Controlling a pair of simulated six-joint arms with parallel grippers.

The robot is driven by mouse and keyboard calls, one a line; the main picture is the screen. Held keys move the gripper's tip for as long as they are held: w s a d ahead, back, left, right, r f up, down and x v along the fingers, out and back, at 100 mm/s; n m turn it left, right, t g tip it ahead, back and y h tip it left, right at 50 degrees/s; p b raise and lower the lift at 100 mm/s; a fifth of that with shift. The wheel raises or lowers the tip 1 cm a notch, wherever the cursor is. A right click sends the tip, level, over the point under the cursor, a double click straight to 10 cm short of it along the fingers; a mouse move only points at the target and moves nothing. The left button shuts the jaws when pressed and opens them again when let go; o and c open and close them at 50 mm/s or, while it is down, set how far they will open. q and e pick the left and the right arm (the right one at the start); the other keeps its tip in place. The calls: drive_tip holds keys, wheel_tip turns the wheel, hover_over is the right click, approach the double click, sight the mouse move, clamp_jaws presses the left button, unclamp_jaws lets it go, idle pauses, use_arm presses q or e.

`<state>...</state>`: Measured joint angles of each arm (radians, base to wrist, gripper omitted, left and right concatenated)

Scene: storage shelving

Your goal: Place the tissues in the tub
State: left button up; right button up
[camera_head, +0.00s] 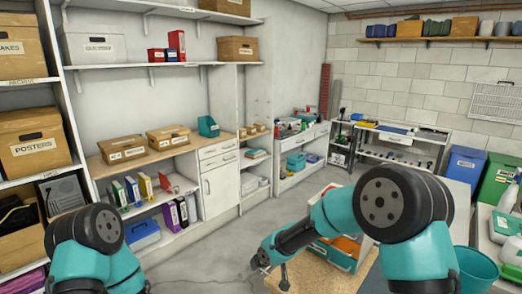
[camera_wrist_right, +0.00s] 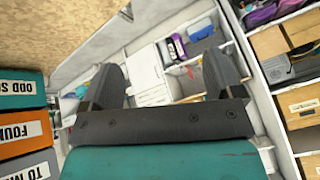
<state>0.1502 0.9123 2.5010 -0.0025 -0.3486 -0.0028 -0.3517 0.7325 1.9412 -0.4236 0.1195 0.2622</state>
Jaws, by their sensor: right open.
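A teal tub (camera_head: 478,268) stands at the lower right, beside my right arm and partly hidden by it. I cannot clearly make out the tissues in either view. My right gripper (camera_head: 268,268) hangs low near the left edge of a chipboard surface, away from the tub. In the right wrist view, the right gripper (camera_wrist_right: 165,82) has its two dark fingers wide apart with nothing between them. My left arm shows at the lower left, but its gripper is out of view.
Labelled teal and orange boxes (camera_wrist_right: 22,125) sit close to the right gripper on the chipboard (camera_head: 318,278). Shelving with cardboard boxes (camera_head: 35,140) and binders lines the left. Blue (camera_head: 463,165) and green bins stand at the right. The central floor (camera_head: 215,240) is clear.

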drive_tip(key=s+d+f+n+g, duration=0.1)
drive_tip(key=s+d+f, duration=0.1)
drive_tip(key=s+f, duration=0.5)
drive_tip(key=s+d+f+n+g, duration=0.1)
drive_tip(key=s+f, duration=0.3)
drive_tip(key=f, duration=0.5)
drive_tip(key=s+d+f+m+g, duration=0.2)
drive_tip(key=s+d+f, duration=0.65)
drive_tip(key=s, duration=0.35)
drive_tip(key=s+d+r+m, duration=0.1)
drive_tip(key=s+d+m, duration=0.5)
drive_tip(key=d, duration=0.4)
drive_tip(key=shift+s+r+m+t+h, duration=0.2)
drive_tip(key=shift+m+t+h, duration=0.2)
drive_tip(key=shift+m, duration=0.2)
